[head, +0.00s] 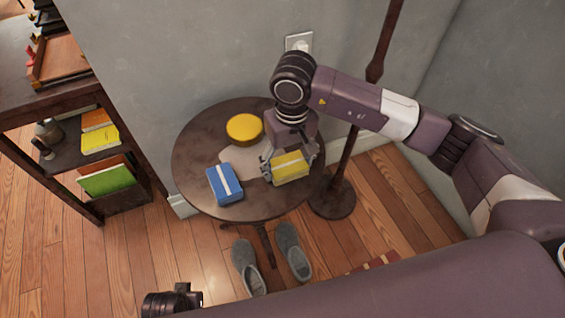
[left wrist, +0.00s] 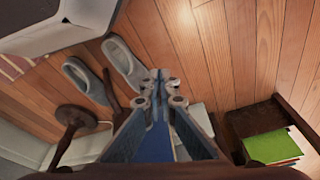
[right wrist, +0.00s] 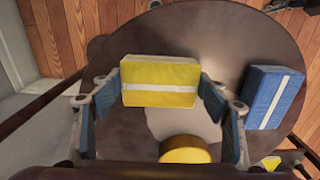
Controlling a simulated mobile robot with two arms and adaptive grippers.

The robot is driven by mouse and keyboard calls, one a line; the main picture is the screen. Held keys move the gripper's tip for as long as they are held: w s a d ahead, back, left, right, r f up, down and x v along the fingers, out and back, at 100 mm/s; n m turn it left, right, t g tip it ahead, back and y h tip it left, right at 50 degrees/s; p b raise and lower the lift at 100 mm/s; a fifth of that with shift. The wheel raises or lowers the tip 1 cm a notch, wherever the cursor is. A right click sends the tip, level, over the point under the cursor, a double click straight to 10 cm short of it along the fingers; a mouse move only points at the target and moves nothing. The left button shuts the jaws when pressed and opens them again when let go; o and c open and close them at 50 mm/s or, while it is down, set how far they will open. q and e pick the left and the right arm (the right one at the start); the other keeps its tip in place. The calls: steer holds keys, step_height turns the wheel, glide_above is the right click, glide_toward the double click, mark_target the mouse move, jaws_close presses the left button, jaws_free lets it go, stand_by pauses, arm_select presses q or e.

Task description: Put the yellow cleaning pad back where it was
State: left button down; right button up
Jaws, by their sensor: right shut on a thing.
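The yellow cleaning pad (head: 291,170), a block with a pale band, is at the right part of the round dark table (head: 200,140). My right gripper (head: 290,160) is shut on it from above. In the right wrist view the fingers (right wrist: 162,88) press on the two short ends of the yellow pad (right wrist: 160,74). I cannot tell whether the pad touches the table. My left gripper shows in the left wrist view (left wrist: 155,78), with its fingertips together and nothing between them, away from the table top.
A blue pad with a white band (head: 225,184) lies on the table's front left. A round yellow object (head: 244,128) stands at the back. A pale patch (head: 238,160) lies between them. A dark pole (head: 343,165) stands close at the table's right; slippers (head: 290,250) are on the floor.

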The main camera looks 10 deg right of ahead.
mark_target(288, 165)
steer(key=o, duration=0.8)
arm_select(q)
steer(key=shift+w+r, duration=0.15)
steer(key=shift+r, duration=0.05)
arm_select(e)
steer(key=shift+o, duration=1.1)
arm_select(q)
steer(key=shift+w, duration=0.2)
arm_select(e)
steer(key=shift+r, duration=0.15)
steer(key=shift+r+p, duration=0.15)
steer(key=shift+p, duration=0.25)
arm_select(q)
steer(key=f, duration=0.1)
steer(key=s+f, duration=0.2)
steer(key=f, duration=0.1)
steer(key=shift+a, duration=0.25)
arm_select(e)
step_height(288, 165, up, 12)
arm_select(q)
steer(key=shift+d, duration=0.1)
